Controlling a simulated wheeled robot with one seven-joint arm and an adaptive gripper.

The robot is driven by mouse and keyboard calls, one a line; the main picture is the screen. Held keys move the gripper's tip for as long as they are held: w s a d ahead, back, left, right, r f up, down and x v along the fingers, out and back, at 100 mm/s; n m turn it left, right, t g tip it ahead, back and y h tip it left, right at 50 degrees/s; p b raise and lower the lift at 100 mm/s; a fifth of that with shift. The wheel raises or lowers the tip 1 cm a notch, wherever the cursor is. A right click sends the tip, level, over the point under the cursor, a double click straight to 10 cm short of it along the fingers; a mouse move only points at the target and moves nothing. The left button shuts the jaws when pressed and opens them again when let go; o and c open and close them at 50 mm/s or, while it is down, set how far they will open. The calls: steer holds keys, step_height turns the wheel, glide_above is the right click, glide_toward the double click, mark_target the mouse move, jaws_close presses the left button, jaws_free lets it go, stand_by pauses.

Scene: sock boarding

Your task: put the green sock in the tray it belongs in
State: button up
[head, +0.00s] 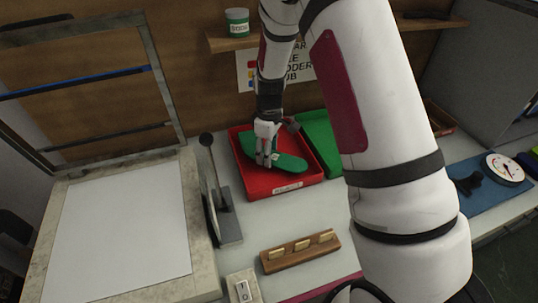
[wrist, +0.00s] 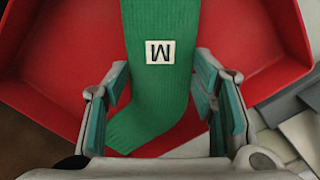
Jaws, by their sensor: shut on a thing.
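The green sock (head: 290,164) is inside the outline of the red tray (head: 284,190), lying slantwise; I cannot tell whether it rests on the tray's floor or hangs just above it. In the wrist view the ribbed sock (wrist: 152,112) carries a white tag with a dark letter that reads like an M. My gripper (head: 266,160) points down over the red tray, shut on the sock, with one finger on each side of it in the wrist view (wrist: 165,82). The red tray has a white label on its front, too small to read. A green tray (head: 318,134) stands right of it, partly hidden by my arm.
A dark upright stand with a lever (head: 225,215) is close left of the red tray. A wooden holder with small blocks (head: 300,251) and a switch box (head: 242,287) are in front. A large framed press (head: 120,230) fills the left. A shelf (head: 230,42) hangs behind.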

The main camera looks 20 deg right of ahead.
steer(key=shift+f, duration=0.95)
steer(key=shift+f, duration=0.2)
steer(key=o, duration=1)
